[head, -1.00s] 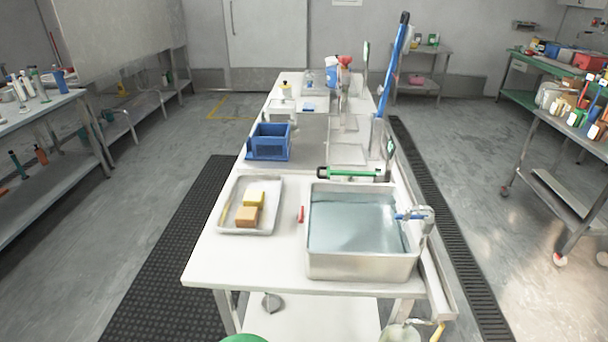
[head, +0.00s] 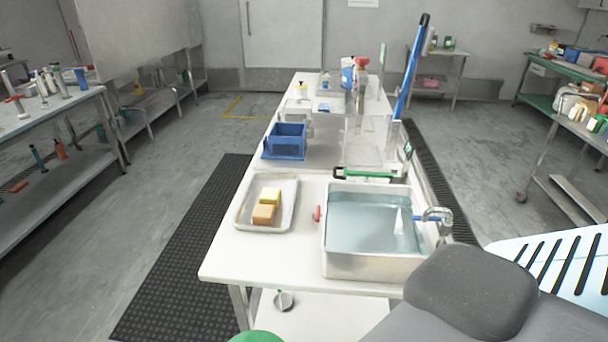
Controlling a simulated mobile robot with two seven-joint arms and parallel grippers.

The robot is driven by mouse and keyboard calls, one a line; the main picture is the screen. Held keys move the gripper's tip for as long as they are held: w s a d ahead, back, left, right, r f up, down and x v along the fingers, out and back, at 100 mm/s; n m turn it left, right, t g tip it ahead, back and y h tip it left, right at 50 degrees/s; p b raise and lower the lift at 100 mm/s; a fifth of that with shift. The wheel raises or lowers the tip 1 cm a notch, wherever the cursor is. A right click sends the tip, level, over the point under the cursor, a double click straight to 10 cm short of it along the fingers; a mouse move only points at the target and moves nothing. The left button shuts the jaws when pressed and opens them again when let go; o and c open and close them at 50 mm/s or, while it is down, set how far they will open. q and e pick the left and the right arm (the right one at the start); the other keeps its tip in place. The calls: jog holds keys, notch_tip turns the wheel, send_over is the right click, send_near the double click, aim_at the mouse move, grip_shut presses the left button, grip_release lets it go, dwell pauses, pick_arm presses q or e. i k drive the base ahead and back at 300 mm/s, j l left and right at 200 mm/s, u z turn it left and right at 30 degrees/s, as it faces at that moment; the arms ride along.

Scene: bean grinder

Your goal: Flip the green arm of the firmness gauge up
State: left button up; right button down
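A green bar with black ends (head: 366,174), which looks like the green arm of the gauge, lies level just behind the water-filled metal basin (head: 372,265). At its right end stands a small dark upright piece (head: 406,158). The gauge's body is too small to make out clearly. Neither of my grippers is in view. A grey and white part at the lower right looks like a link of my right arm.
A tray (head: 243,217) with a yellow and an orange block lies left of the basin on the white table (head: 240,262). A blue box (head: 288,142) and a clear stand are farther back. A tall blue-handled tool (head: 411,70) rises at the right edge. A tap overhangs the basin.

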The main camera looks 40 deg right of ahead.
aim_at(367, 174)
jog(key=i+j+u, duration=0.15)
jog(key=j, duration=0.25)
jog(key=i+j+u, duration=0.1)
jog(key=j, duration=0.3)
jog(key=i+j+u, duration=0.15)
jog(key=j, duration=0.25)
jog(key=i+j, duration=0.8)
jog(key=i+z, duration=0.45)
jog(key=i+j+z, duration=0.25)
jog(key=i+z, duration=0.2)
jog(key=i, duration=0.15)
jog(key=i+z, duration=1.1)
jog(key=i+j+z, duration=0.1)
jog(key=i+z, duration=0.35)
jog(key=i+j+z, duration=0.25)
jog(key=z, duration=0.2)
jog(key=i+j+z, duration=0.3)
jog(key=z, duration=0.15)
jog(key=i+j+z, duration=0.25)
jog(key=j+z, duration=0.25)
jog(key=i+j+z, duration=0.25)
jog(key=j, duration=0.15)
jog(key=j+z, duration=0.2)
jog(key=j, duration=0.2)
